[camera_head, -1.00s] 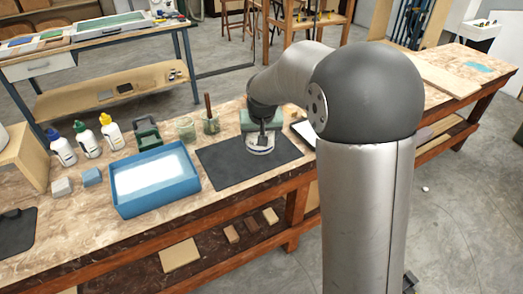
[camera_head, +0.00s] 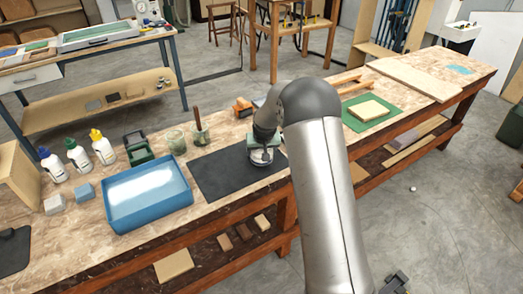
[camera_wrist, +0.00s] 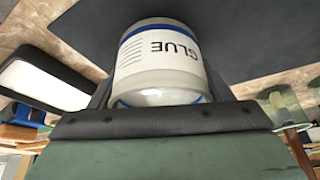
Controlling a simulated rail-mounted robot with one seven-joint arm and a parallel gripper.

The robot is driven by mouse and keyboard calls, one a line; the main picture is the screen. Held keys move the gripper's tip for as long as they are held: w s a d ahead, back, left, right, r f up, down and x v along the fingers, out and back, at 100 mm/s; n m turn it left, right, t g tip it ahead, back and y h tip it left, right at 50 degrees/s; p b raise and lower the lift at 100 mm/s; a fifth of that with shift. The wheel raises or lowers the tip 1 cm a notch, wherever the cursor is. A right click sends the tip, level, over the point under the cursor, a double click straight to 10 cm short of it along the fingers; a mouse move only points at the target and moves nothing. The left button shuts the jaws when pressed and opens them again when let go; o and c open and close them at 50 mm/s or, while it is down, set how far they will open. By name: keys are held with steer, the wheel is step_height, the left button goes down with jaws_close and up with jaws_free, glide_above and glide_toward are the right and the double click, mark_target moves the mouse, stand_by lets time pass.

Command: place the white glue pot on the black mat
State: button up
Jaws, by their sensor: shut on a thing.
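The white glue pot (camera_head: 261,157) is at the right part of the black mat (camera_head: 222,176) in the head view. My gripper (camera_head: 263,143) is over it, shut on it. In the wrist view the pot (camera_wrist: 162,55) appears upside down, with its GLUE label and blue bands showing. The dark jaws (camera_wrist: 160,120) cross its near end, and the mat (camera_wrist: 235,25) fills the background beyond it. The pot looks upright and on or very close to the mat; I cannot tell if its base touches.
A blue tray (camera_head: 120,213) lies left of the mat. A glass jar (camera_head: 176,140) and a brush jar (camera_head: 199,133) stand behind it. Several bottles (camera_head: 78,158) are farther left. A green mat (camera_head: 388,110) with a wooden block (camera_head: 369,110) lies to the right.

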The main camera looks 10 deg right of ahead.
steer(key=shift+f, duration=0.15)
steer(key=shift+f, duration=0.15)
steer(key=shift+f+b, duration=0.15)
steer(key=shift+b, duration=0.15)
steer(key=o, duration=1.3)
steer(key=shift+r, duration=0.45)
steer(key=b+v, duration=0.1)
steer(key=v, duration=1.1)
steer(key=s+r+g, duration=0.2)
steer(key=s+g, duration=0.2)
steer(key=s, duration=3.5)
steer(key=shift+s+a+n, duration=0.15)
steer(key=shift+a+n, duration=0.15)
